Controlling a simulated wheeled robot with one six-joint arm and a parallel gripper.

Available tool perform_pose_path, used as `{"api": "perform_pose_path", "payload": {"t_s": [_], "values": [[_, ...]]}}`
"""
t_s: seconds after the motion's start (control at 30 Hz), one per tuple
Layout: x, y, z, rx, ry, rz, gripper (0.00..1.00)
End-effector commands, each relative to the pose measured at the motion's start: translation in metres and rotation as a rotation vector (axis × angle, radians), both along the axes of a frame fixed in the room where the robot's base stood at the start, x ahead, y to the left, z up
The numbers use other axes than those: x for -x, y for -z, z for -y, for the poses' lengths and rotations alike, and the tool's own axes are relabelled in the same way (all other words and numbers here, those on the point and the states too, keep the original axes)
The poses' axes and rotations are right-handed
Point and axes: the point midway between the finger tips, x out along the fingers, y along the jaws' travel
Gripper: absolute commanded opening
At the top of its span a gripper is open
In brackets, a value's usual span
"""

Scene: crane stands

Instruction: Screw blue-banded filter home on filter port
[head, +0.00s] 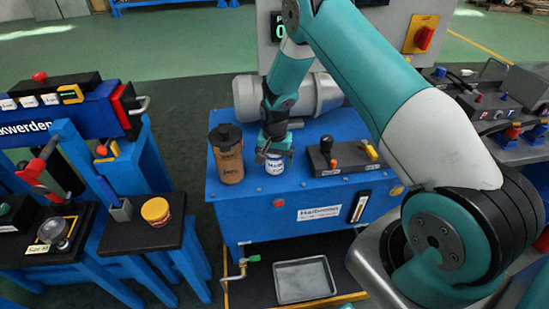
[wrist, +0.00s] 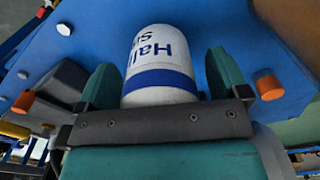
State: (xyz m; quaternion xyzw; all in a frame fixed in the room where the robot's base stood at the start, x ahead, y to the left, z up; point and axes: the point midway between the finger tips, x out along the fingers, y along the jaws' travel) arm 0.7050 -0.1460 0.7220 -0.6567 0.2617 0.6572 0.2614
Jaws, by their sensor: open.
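The blue-banded filter (head: 275,164) is a white cylinder with blue lettering and a blue band. It stands upright on top of the blue power unit (head: 238,200), and the port under it is hidden. In the wrist view the filter (wrist: 160,62) lies between the two teal fingers of my gripper (wrist: 162,90). The gripper is open, with a gap showing beside the filter at the fingers. In the head view my gripper (head: 274,148) is right over the filter, around its upper part.
A brown cylinder with a dark cap (head: 229,160) stands close left of the filter. A black valve block with an orange knob (head: 328,150) stands to the right. A grey motor (head: 290,95) lies behind. A grey tray (head: 304,280) is below in front.

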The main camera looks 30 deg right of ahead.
Motion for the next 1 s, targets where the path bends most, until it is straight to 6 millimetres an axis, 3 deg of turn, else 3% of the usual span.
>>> {"api": "perform_pose_path", "payload": {"t_s": [0.63,1.0], "values": [[0.000,-0.049,0.000,0.000,-0.001,0.001,0.93],[0.000,-0.051,0.000,0.000,-0.001,0.001,0.93]]}}
